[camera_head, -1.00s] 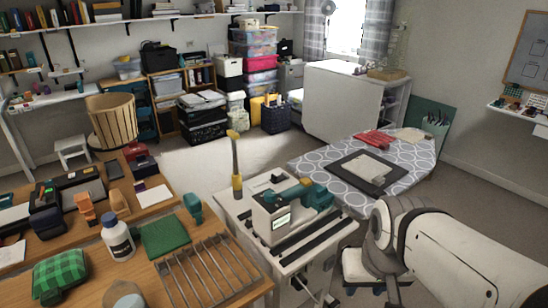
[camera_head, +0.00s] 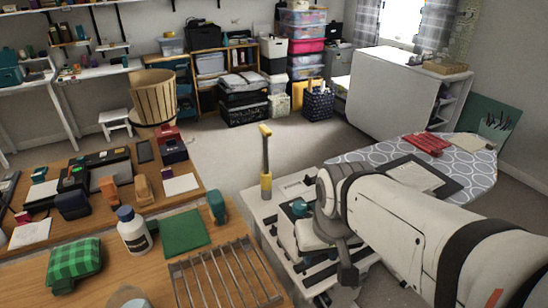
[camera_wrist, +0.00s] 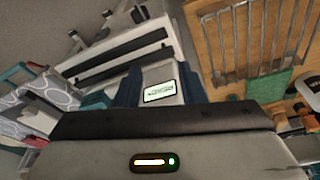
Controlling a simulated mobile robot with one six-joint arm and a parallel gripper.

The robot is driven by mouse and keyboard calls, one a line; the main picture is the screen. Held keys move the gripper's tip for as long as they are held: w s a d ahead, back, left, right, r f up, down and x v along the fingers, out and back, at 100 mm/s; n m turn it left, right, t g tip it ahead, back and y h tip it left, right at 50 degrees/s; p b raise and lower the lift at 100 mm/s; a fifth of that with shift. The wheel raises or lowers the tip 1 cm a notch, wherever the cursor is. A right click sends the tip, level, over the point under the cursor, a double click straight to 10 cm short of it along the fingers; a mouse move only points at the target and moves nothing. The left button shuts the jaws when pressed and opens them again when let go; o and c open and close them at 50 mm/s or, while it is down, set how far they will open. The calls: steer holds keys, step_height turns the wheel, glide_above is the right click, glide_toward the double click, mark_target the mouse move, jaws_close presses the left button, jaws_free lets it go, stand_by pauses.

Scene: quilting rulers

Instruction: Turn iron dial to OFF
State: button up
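The iron's white base unit (camera_head: 288,238) stands on a small white table (camera_head: 258,208) at centre right, with a teal part (camera_head: 299,208) showing on top. My arm covers much of it in the head view. In the wrist view the unit's white face (camera_wrist: 161,78) with a small lit display (camera_wrist: 160,91) lies straight ahead. My gripper (camera_wrist: 161,73) shows two dark fingers, apart on either side of that face, with nothing visibly held. I cannot tell whether they touch it. I cannot make out the dial or its marks.
A yellow-handled upright tool (camera_head: 266,165) stands at the white table's far left corner. A wooden desk to the left holds a metal rack (camera_head: 225,275), a white bottle (camera_head: 133,232) and a green mat (camera_head: 185,233). The patterned ironing board (camera_head: 385,152) lies behind my arm.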

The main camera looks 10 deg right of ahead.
steer(key=shift+o, duration=1.7)
steer(key=shift+m+g, duration=0.4)
steer(key=shift+m, duration=0.3)
steer(key=w+r+p, duration=0.1)
steer(key=w+r, duration=0.1)
steer(key=w+a+r+p, duration=0.1)
steer(key=w+r+p, duration=0.1)
steer(key=shift+a, duration=0.15)
step_height(320, 180, up, 4)
steer(key=m+g+p, duration=0.2)
steer(key=m+p, duration=0.2)
steer(key=p, duration=0.1)
glide_above(300, 204)
steer(key=shift+s+a+r, duration=0.1)
steer(key=shift+s+r, duration=0.1)
steer(key=shift+s, duration=0.05)
steer(key=shift+w+f, duration=0.1)
steer(key=shift+w, duration=0.1)
step_height(300, 204, down, 8)
steer(key=shift+r+p, duration=0.15)
steer(key=shift+p, duration=0.25)
steer(key=shift+c, duration=0.4)
steer(key=c, duration=0.9)
steer(key=shift+d, duration=0.25)
steer(key=shift+a, duration=0.15)
